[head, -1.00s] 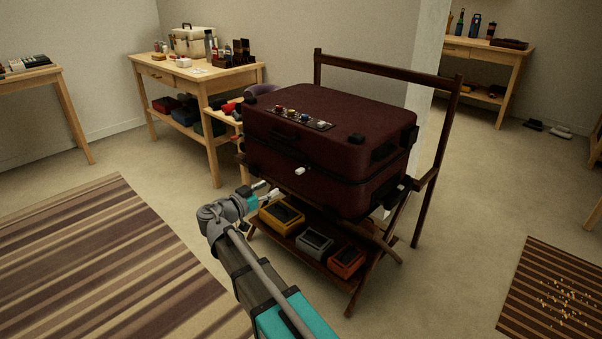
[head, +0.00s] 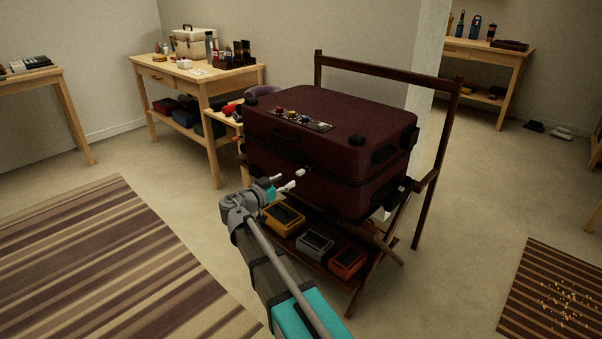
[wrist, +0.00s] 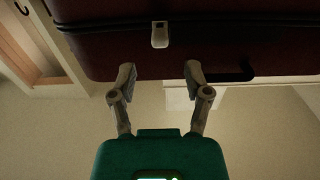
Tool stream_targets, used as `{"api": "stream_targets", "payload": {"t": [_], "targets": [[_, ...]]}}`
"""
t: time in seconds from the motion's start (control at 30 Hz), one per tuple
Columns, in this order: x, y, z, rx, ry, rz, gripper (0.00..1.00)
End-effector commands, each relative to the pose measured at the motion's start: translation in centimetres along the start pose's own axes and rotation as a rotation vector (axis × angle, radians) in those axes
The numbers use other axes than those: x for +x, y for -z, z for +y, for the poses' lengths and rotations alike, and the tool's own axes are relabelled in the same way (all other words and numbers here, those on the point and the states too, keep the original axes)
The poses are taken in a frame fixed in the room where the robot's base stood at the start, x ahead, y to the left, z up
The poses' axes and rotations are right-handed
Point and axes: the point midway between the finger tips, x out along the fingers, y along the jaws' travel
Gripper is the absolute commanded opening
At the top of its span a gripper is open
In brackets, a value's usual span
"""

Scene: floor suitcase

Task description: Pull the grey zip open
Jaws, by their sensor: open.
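The dark red suitcase (head: 320,140) lies flat on a dark wooden rack. A dark zip line runs around its side. The pale grey zip pull (head: 300,173) sits on the near side; it also shows in the wrist view (wrist: 159,36) at top centre. My gripper (head: 282,184) is just left of and below the pull in the head view. In the wrist view my gripper (wrist: 158,80) has its two fingers apart with nothing between them. The pull lies beyond the fingertips, roughly centred between them, with a clear gap.
A dark handle (wrist: 232,73) shows close to the right fingertip in the wrist view. Yellow (head: 283,217), grey (head: 314,243) and orange (head: 347,260) boxes stand on the rack's lower shelf below my gripper. A rail (head: 385,68) rises behind the suitcase. Floor is free at the left.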

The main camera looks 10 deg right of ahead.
Motion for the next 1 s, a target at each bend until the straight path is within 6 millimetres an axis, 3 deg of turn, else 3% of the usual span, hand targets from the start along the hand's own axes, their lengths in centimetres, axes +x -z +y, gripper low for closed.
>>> {"api": "stream_targets", "payload": {"t": [0.3,0.5,1.0], "targets": [[4.7,0.0,0.0,0.0,-0.002,0.0,0.63],[6.6,0.0,0.0,0.0,-0.002,0.0,0.63],[7.4,0.0,0.1,0.0,-0.001,0.0,0.61]]}}
